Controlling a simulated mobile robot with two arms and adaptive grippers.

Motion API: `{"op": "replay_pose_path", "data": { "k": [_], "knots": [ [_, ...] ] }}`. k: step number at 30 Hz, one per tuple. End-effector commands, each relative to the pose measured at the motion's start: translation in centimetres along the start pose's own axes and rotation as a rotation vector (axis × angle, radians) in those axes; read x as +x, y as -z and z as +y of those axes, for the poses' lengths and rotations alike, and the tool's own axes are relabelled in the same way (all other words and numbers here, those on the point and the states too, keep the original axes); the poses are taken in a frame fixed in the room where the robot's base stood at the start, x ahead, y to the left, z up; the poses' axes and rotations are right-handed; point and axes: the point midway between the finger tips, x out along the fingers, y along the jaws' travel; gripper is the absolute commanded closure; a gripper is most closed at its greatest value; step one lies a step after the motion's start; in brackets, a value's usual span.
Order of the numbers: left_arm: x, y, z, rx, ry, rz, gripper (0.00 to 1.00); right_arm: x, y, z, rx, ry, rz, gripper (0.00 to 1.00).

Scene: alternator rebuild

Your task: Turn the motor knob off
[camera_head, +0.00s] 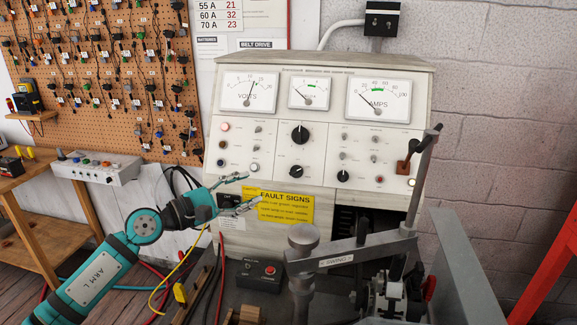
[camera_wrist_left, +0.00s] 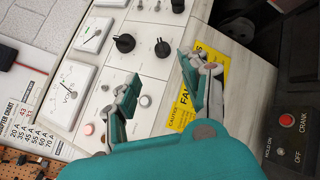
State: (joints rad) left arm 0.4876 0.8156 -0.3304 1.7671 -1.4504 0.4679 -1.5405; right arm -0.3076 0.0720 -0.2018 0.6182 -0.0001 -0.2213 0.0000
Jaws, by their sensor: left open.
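The white test bench panel (camera_head: 270,150) carries several black knobs; their small labels are too small to read, so I cannot tell which is the motor knob. A large black knob (camera_head: 300,133) sits at mid-panel, with a smaller black knob (camera_head: 296,171) below it and another black knob (camera_head: 343,176) to the right. In the left wrist view, the large knob (camera_wrist_left: 124,43) and the smaller knob (camera_wrist_left: 162,49) lie beyond the fingertips. My left gripper (camera_head: 246,192) is open and empty in front of the panel's lower left, apart from the knobs. My right gripper is not in view.
A yellow fault signs label (camera_head: 285,208) is on the panel beside my left gripper. A control box with a red button (camera_head: 269,269) stands below. A grey swing arm (camera_head: 350,255) and clamp fixture fill the lower right. Meters line the panel's top.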

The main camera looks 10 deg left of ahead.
Motion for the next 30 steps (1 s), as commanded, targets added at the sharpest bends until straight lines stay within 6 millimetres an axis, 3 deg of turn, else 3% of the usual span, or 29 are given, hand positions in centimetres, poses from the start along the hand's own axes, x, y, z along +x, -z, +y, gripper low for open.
{"op": "replay_pose_path", "data": {
  "k": [1, 5, 15, 21, 30],
  "knots": [
    [1.3, -0.6, 0.5, -0.004, -0.002, -0.005, 0.54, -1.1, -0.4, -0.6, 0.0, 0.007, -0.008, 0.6],
    [4.2, -0.5, 0.4, -0.004, -0.001, -0.004, 0.54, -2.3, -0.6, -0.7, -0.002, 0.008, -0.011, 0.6],
    [10.4, -0.2, 0.2, -0.004, -0.001, -0.002, 0.54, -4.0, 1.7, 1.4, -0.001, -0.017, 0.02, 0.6],
    [11.8, -0.1, 0.0, -0.001, 0.001, -0.002, 0.54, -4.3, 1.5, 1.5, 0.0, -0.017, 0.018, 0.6],
    [11.9, -0.1, -0.1, 0.0, 0.001, -0.001, 0.56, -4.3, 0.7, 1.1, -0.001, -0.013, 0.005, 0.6]
  ]
}}
